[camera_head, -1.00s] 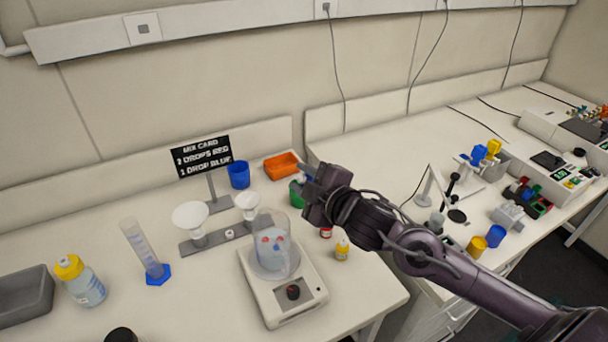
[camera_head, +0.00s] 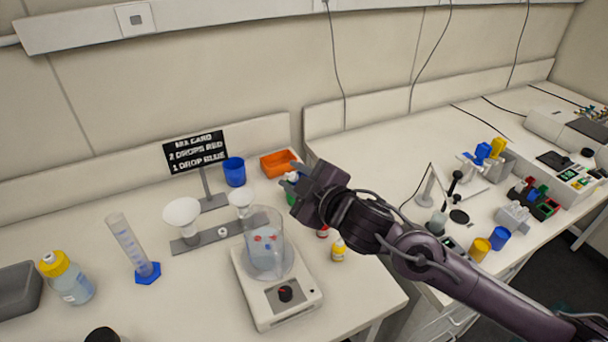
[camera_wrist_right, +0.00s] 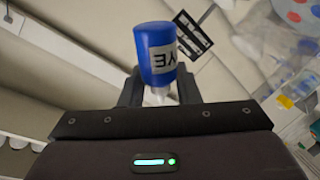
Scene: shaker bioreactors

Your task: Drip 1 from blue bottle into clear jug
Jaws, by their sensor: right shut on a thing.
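The clear jug (camera_head: 266,255) stands on a white stirrer-like device, with a little liquid and red and blue spots showing in it. My right gripper (camera_head: 292,184) is just up and right of the jug's rim in the head view. In the right wrist view, the right gripper (camera_wrist_right: 158,93) is shut on the blue bottle (camera_wrist_right: 156,50), which has a white label ending in "YE". The bottle is mostly hidden by the gripper in the head view. The jug with its coloured spots shows at the upper right of the wrist view (camera_wrist_right: 298,18). My left gripper is not in view.
The device (camera_head: 278,305) has a dark knob. A red-labelled bottle (camera_head: 323,232) and a yellow-capped bottle (camera_head: 338,250) stand right of the jug. Funnels on a rack (camera_head: 215,236), a measuring cylinder (camera_head: 128,243) and a card (camera_head: 196,152) stand left and behind.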

